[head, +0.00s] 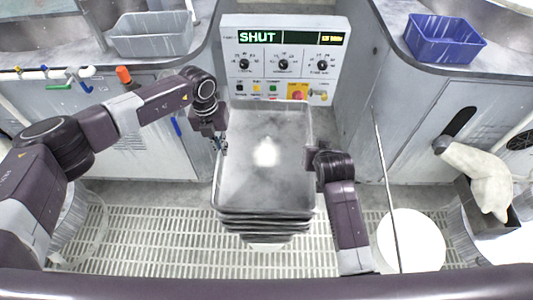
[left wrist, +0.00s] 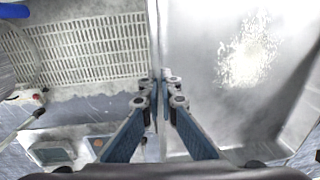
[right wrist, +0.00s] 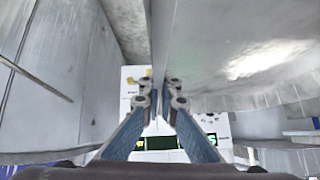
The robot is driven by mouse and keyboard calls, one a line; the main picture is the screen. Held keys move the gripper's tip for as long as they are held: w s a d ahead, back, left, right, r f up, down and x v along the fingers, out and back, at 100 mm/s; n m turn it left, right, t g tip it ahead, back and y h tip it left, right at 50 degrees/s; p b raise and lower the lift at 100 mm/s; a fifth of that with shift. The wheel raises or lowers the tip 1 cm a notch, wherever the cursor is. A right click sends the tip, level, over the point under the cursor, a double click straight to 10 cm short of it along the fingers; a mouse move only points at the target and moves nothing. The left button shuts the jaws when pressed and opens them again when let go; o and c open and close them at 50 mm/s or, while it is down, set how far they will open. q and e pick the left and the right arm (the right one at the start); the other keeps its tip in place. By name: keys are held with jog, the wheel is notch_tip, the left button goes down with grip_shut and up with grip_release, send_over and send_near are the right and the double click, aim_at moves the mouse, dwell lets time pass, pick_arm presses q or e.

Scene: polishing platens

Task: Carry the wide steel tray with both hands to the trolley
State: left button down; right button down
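The wide steel tray (head: 265,185) is in the middle of the head view, in front of the control panel, with a bright glare on its floor. My left gripper (head: 220,143) is at its left wall. In the left wrist view its fingers (left wrist: 159,88) are closed on either side of the thin tray wall (left wrist: 158,35). My right gripper (head: 311,155) is at the right wall. In the right wrist view its fingers (right wrist: 160,95) pinch that wall (right wrist: 161,40). The tray looks about level; what bears it underneath is hidden. I cannot make out a trolley.
A control panel (head: 285,60) reading "SHUT" stands behind the tray. A dark ribbed stack (head: 265,226) shows below its near edge. A grey bin (head: 152,35) and a blue bin (head: 443,38) stand on side counters. A white round thing (head: 411,240) and a thin pole (head: 385,180) are at right. Floor grating (head: 150,235) lies open.

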pick_arm(q)
jog(key=shift+w+r, duration=0.15)
pick_arm(e)
jog(key=shift+w+r, duration=0.15)
jog(key=shift+r, duration=0.05)
pick_arm(q)
jog(key=shift+r, duration=0.15)
pick_arm(e)
jog(key=shift+r, duration=0.1)
